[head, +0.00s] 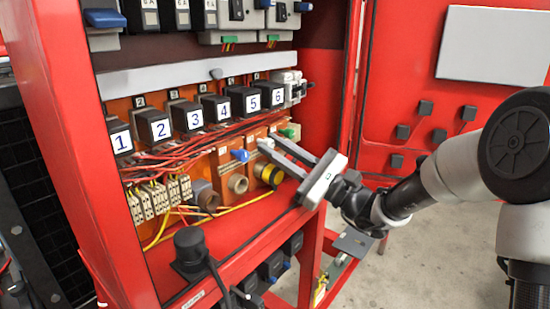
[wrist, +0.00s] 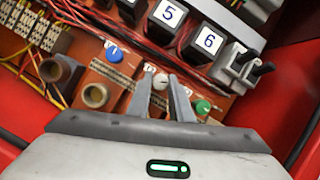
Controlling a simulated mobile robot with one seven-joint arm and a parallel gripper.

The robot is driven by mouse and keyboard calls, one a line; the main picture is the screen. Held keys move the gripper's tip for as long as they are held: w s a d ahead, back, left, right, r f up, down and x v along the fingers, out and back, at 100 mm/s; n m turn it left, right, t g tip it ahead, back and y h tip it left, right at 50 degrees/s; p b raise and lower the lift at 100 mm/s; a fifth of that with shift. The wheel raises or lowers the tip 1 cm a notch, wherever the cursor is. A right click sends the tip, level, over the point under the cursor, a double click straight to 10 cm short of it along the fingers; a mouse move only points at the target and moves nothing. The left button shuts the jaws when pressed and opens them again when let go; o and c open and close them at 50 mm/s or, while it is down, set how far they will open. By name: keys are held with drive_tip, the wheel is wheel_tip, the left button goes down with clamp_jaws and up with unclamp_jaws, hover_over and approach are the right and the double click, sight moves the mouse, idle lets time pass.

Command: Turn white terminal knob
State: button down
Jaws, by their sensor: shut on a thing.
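The white terminal knob (wrist: 160,81) sits on the orange terminal panel between a blue knob (wrist: 115,54) and a green knob (wrist: 202,106). My gripper (wrist: 160,78) reaches in from the front with its two fingertips on either side of the white knob, shut on it. In the head view my gripper (head: 268,141) comes from the right into the open cabinet. The knob's turn angle is too small to read.
Numbered black blocks, such as block 6 (head: 277,96), stand above the knobs with red wires below them. Round sockets (head: 237,184) lie below. The red cabinet frame (head: 312,240) and open door (head: 400,60) border the right side. A black connector (head: 190,245) stands on the lower ledge.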

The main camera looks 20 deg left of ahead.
drive_tip(key=n+g+b, duration=0.2)
drive_tip(key=n, duration=0.2)
drive_tip(key=n+g+b, duration=0.2)
drive_tip(key=n, duration=0.2)
drive_tip(key=shift+w+d+f+n+h, duration=0.1)
drive_tip(key=shift+w+n+h, duration=0.1)
drive_tip(key=shift+n+h, duration=0.2)
drive_tip(key=n+b, duration=0.1)
drive_tip(key=n+g+h+b, duration=0.1)
drive_tip(key=n, duration=0.1)
drive_tip(key=n+b, duration=0.1)
drive_tip(key=n, duration=0.1)
drive_tip(key=shift+r+g+h, duration=0.25)
drive_tip(key=shift+g+h, duration=0.15)
drive_tip(key=shift+n, duration=0.4)
drive_tip(key=c, duration=1.6)
unclamp_jaws()
drive_tip(key=d, duration=0.5)
drive_tip(key=d+f+p, duration=0.1)
drive_tip(key=d, duration=1.1)
drive_tip(key=shift+d+f+p, duration=0.15)
drive_tip(key=shift+d+p, duration=0.05)
drive_tip(key=shift+p, duration=0.15)
